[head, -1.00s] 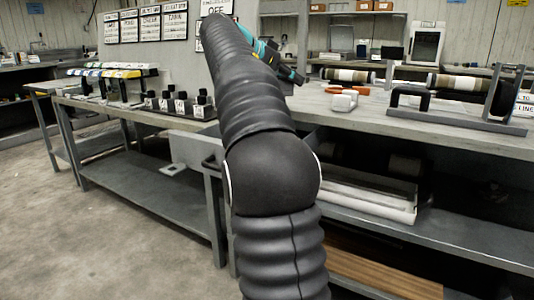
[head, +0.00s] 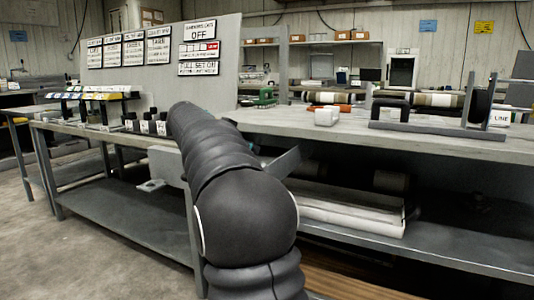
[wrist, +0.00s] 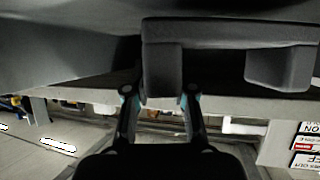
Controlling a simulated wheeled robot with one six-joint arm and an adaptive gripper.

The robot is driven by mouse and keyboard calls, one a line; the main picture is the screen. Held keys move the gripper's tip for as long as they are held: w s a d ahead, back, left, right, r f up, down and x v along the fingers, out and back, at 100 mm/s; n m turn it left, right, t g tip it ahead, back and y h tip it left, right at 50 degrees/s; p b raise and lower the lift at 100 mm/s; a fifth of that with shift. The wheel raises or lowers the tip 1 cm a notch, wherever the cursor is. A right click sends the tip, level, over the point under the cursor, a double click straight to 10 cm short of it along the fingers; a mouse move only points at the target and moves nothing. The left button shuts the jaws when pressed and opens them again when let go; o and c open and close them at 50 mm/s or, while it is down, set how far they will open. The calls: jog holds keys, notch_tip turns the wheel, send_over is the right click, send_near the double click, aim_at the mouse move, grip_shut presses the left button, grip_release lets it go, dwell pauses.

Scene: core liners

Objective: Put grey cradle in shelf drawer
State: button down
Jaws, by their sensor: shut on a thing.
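The grey cradle (wrist: 230,31) fills the top of the wrist view, which is upside down. It looks like a dark grey bar with two stubby posts. My gripper (wrist: 160,93) is shut on the post at the picture's left, with a finger on each side. In the head view my own arm hides the gripper and cradle. The grey shelf drawer (head: 168,164) seems to stick out under the bench top, left of my arm. The arm covers its middle, so I cannot tell how far open it is or whether the cradle touches it.
The bench top (head: 290,124) holds a small white box (head: 326,117). A grey stand (head: 437,131) with a dark arch and striped cores stands to the right. White rolls (head: 350,212) lie on the shelf below. A sign board (head: 225,60) rises behind the bench.

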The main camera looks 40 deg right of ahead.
jog(key=d, duration=0.4)
jog(key=shift+w+d+f, duration=0.2)
jog(key=shift+w+d, duration=0.05)
jog(key=shift+d, duration=0.15)
jog(key=shift+r+x, duration=0.2)
jog(key=shift+x, duration=1.5)
jog(key=shift+d+f, duration=0.1)
jog(key=shift+f, duration=0.05)
jog(key=c, duration=1)
grip_release()
jog(key=shift+o, duration=0.2)
jog(key=shift+r, duration=0.2)
jog(key=v, duration=0.7)
jog(key=shift+a+r+p, duration=0.1)
jog(key=shift+a+p, duration=0.15)
jog(key=shift+p, duration=0.15)
